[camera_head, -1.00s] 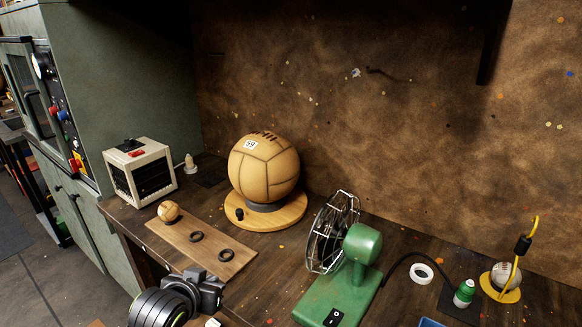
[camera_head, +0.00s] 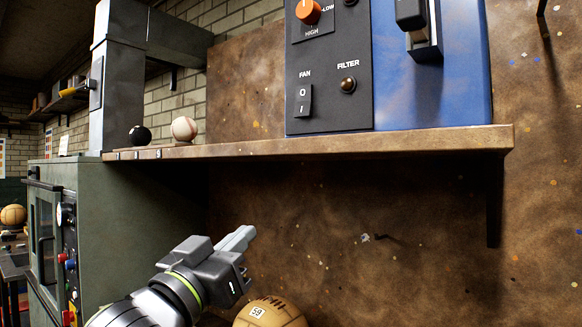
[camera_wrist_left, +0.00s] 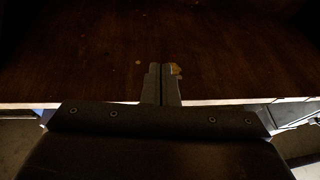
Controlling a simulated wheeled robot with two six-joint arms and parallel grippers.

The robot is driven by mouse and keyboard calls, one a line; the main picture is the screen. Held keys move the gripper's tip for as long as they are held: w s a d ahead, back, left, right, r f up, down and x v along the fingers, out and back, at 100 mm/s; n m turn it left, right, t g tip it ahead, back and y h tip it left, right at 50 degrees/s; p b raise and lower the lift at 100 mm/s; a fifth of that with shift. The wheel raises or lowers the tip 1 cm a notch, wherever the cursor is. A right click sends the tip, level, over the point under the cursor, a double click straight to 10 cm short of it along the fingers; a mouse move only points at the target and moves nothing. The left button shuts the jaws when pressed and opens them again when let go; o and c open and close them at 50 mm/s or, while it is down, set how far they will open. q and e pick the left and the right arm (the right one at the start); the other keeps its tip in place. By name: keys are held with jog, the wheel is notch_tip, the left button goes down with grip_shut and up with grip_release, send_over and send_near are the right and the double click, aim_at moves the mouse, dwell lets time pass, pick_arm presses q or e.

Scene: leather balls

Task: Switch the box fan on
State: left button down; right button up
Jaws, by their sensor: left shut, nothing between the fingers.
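The cream box fan with a red part on top, seen at the left of the bench earlier, is out of the head view now. My left gripper (camera_head: 250,234) is raised in front of the mottled brown wall, above and left of a tan leather ball (camera_head: 270,313). Its fingers are shut and empty, pointing up and right. In the left wrist view the closed fingers (camera_wrist_left: 161,70) show over a dark wooden surface, with no fan there. My right gripper is not in view.
A shelf (camera_head: 330,145) crosses above my left gripper. A green cabinet (camera_head: 120,220) stands left.

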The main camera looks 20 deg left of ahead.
aim_at(302, 105)
pick_arm(q)
jog(key=s+d+r+m+t+h, duration=0.2)
jog(key=s+r+h, duration=0.2)
jog(key=s+r, duration=0.4)
notch_tip(302, 105, up, 4)
jog(key=shift+s+d+f+m+h, duration=0.1)
jog(key=shift+s+d+m+h, duration=0.2)
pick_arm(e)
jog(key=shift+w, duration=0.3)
